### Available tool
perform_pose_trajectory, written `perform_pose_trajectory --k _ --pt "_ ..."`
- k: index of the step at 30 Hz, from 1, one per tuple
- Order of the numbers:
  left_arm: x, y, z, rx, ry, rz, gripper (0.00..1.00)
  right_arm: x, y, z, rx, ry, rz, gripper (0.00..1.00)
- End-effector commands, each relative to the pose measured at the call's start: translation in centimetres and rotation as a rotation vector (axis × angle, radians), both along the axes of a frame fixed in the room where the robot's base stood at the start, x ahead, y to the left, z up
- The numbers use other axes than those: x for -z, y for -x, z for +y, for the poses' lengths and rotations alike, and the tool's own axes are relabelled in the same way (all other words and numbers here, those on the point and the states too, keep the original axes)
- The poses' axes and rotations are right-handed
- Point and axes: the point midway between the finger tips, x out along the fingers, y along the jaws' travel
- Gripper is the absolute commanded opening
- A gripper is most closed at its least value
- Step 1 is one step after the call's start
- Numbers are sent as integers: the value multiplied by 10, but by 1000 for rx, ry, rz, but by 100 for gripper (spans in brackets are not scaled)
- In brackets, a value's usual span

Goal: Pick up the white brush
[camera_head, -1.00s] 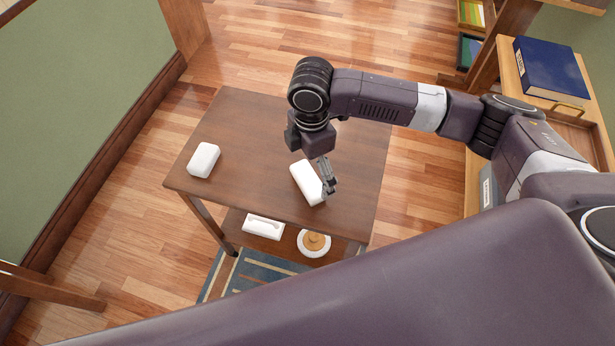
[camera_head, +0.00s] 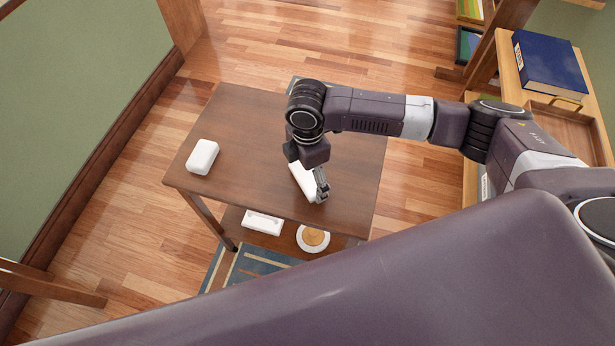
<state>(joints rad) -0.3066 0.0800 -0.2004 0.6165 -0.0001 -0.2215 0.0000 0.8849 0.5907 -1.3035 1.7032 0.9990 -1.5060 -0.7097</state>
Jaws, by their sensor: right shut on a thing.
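The white brush (camera_head: 301,179), a smooth oblong white block in this view, is on the right half of the brown table (camera_head: 262,115). My right gripper (camera_head: 322,191) reaches down from above and is shut on the brush at its right side. The gripper and wrist hide part of the brush. I cannot tell whether its underside still touches the tabletop. My left gripper is not in view.
Another white block (camera_head: 202,157) sits at the table's left edge. On the lower shelf are a white tray-like piece (camera_head: 262,222) and a round white dish (camera_head: 313,238) with a tan centre. A blue book (camera_head: 549,64) lies on the cabinet at right.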

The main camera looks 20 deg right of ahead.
Motion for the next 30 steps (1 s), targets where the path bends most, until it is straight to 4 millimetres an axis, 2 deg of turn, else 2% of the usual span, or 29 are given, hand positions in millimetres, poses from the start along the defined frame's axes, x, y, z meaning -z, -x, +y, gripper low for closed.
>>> perform_pose_trajectory --k 8,14,20,27,30 --pt "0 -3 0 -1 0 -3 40 -2 0 0 0 0 -1 56" --pt "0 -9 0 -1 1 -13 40 -18 -1 0 0 -2 -2 56" --pt "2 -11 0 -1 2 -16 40 -61 -2 1 -2 -3 -6 56" --pt "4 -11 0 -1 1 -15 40 -132 -2 1 -1 -3 -6 56" --pt "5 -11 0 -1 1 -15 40 -157 -2 1 -1 -2 -6 56"
